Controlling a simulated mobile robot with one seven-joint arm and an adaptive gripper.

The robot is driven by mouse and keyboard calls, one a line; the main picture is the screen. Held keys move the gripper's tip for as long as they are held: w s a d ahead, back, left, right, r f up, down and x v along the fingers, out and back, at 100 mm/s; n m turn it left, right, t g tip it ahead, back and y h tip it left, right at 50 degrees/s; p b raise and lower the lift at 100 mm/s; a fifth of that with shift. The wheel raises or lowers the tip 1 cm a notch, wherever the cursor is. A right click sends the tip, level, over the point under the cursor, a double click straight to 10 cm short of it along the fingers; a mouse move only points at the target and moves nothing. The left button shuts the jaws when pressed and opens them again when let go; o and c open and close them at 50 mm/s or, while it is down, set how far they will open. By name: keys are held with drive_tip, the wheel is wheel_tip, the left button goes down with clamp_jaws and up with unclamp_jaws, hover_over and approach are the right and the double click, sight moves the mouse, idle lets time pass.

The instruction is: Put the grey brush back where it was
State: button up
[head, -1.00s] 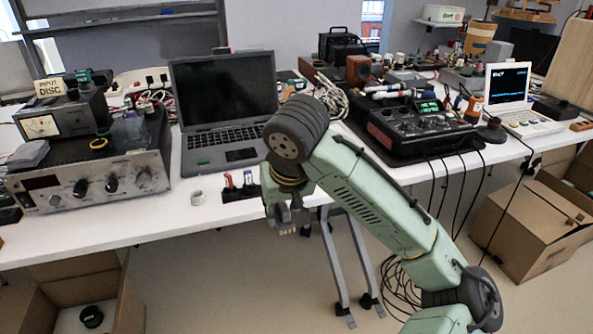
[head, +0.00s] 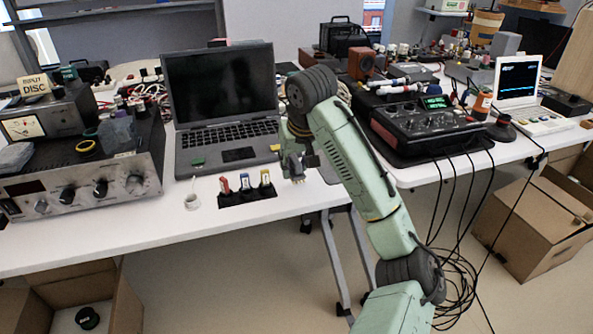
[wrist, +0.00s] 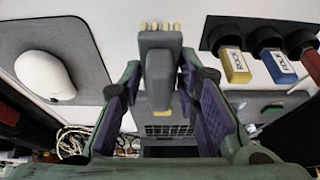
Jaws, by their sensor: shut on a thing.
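The grey brush (wrist: 158,60) is between the two fingers of my gripper (wrist: 160,80), which is shut on it. Its short cream bristles point to the top of the wrist view. In the head view my gripper (head: 294,166) is at the table's front, just right of a black holder (head: 247,197) with red, blue and yellow labelled items. The brush shows there only as a small grey shape with pale bristles below the fingers. The holder also shows in the wrist view (wrist: 222,27), to the right of the brush. I cannot tell how high the brush is above the table.
An open laptop (head: 220,90) stands behind the holder. A white mouse (wrist: 45,75) lies on a grey pad (wrist: 85,42) left of the brush. A black console (head: 430,125) stands to the right.

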sight(297, 172)
drive_tip(key=shift+w+d, duration=0.15)
drive_tip(key=shift+w, duration=0.45)
drive_tip(key=f, duration=0.2)
drive_tip(key=shift+w+d+f+p, duration=0.1)
drive_tip(key=shift+w+f+p, duration=0.2)
drive_tip(key=shift+f, duration=0.5)
drive_tip(key=shift+f, duration=0.15)
drive_tip(key=o, duration=1)
drive_tip(key=shift+o, duration=0.2)
